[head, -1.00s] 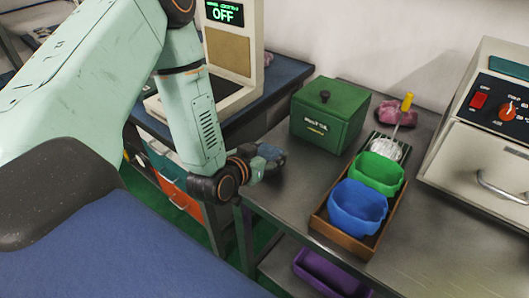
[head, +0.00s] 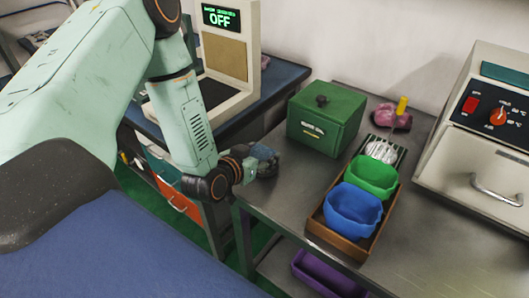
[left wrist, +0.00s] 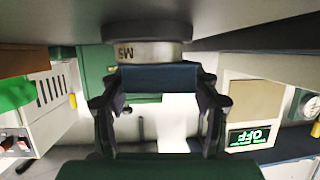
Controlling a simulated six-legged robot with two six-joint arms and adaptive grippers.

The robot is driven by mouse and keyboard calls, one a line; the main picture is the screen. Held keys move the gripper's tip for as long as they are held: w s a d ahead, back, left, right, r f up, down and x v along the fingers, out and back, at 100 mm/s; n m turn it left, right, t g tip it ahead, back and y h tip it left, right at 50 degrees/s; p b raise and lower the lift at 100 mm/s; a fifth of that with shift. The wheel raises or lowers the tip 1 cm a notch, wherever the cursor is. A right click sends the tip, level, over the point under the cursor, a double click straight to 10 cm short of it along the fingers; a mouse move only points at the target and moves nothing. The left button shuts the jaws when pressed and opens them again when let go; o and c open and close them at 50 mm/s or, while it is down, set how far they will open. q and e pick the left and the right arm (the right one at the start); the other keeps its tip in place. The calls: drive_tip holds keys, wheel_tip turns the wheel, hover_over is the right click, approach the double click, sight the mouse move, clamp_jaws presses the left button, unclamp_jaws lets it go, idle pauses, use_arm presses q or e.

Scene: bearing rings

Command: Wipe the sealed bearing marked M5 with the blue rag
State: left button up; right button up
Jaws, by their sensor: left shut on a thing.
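My left gripper (left wrist: 160,98) is shut on a dark blue rag (left wrist: 160,78), which spans between its fingers. A metal bearing (left wrist: 150,50) marked M5 shows just beyond the rag in the left wrist view, its lettering upside down. The rag overlaps the bearing's edge in that view; I cannot tell whether they touch. In the head view my left gripper (head: 255,165) is low at the left edge of the grey metal table (head: 290,190), with the rag (head: 264,152) at its tip. The bearing cannot be made out there. My right gripper is not in view.
A green lidded box (head: 325,122) stands just right of the gripper. A brown tray (head: 340,240) holds blue (head: 352,212) and green (head: 372,178) bowls. A beige oven-like machine (head: 470,170) stands at right, and a device reading OFF (head: 225,40) stands behind.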

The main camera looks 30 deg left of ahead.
use_arm(q)
drive_tip(key=shift+w+a, duration=0.1)
drive_tip(key=shift+a, duration=0.2)
drive_tip(key=shift+d+f+b, duration=0.15)
drive_tip(key=shift+d+b, duration=0.7)
drive_tip(key=shift+d, duration=0.85)
drive_tip(key=shift+s+a+p, duration=0.2)
drive_tip(key=shift+a+p, duration=0.5)
drive_tip(key=shift+a, duration=0.15)
drive_tip(key=shift+s+a+p, duration=0.15)
drive_tip(key=shift+a+p, duration=0.55)
drive_tip(key=shift+a, duration=0.15)
drive_tip(key=shift+d+b, duration=0.85)
drive_tip(key=shift+d, duration=0.75)
drive_tip(key=shift+w+a+p, duration=0.2)
drive_tip(key=shift+a+p, duration=0.35)
drive_tip(key=shift+a, duration=0.25)
drive_tip(key=shift+w+a+p, duration=0.15)
drive_tip(key=shift+a+p, duration=0.35)
drive_tip(key=shift+a, duration=0.3)
drive_tip(key=shift+s+d+b, duration=0.15)
drive_tip(key=shift+d+b, duration=0.65)
drive_tip(key=shift+d, duration=0.85)
